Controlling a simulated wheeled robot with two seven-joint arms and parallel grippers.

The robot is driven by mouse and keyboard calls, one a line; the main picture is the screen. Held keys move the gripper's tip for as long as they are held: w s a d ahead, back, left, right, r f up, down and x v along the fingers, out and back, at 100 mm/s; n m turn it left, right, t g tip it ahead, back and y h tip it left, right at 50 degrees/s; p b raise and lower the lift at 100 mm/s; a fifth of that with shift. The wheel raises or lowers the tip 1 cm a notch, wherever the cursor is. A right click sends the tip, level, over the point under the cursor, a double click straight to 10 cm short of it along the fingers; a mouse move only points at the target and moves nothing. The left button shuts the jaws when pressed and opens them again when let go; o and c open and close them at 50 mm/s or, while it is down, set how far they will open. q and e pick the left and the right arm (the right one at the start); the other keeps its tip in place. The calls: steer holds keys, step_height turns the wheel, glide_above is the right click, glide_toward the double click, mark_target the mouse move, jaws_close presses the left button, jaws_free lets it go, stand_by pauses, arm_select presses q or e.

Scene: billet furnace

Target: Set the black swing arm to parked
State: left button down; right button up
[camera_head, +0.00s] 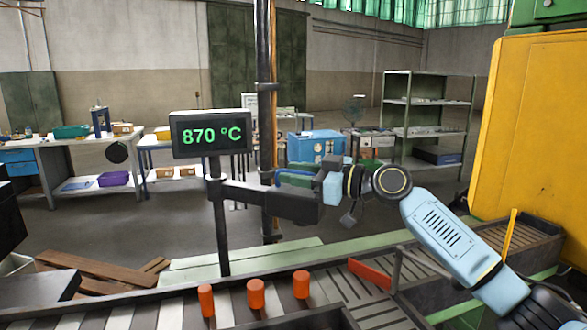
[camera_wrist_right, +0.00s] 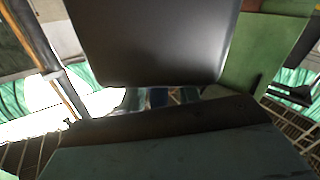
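A black bar that looks like the swing arm (camera_head: 240,190) runs right from the black post under the 870 °C display (camera_head: 211,134). My left gripper is not clearly in view. No parked mark can be made out.
Several orange-red billets (camera_head: 256,294) stand on the roller conveyor (camera_head: 150,312) in front. A red paddle (camera_head: 370,273) lies to their right. A yellow cabinet (camera_head: 535,120) stands at right. Wooden boards (camera_head: 100,268) lie at left.

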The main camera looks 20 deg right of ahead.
steer(key=shift+w+a, duration=0.25)
steer(key=shift+a, duration=0.05)
steer(key=shift+c, duration=0.3)
jaws_close()
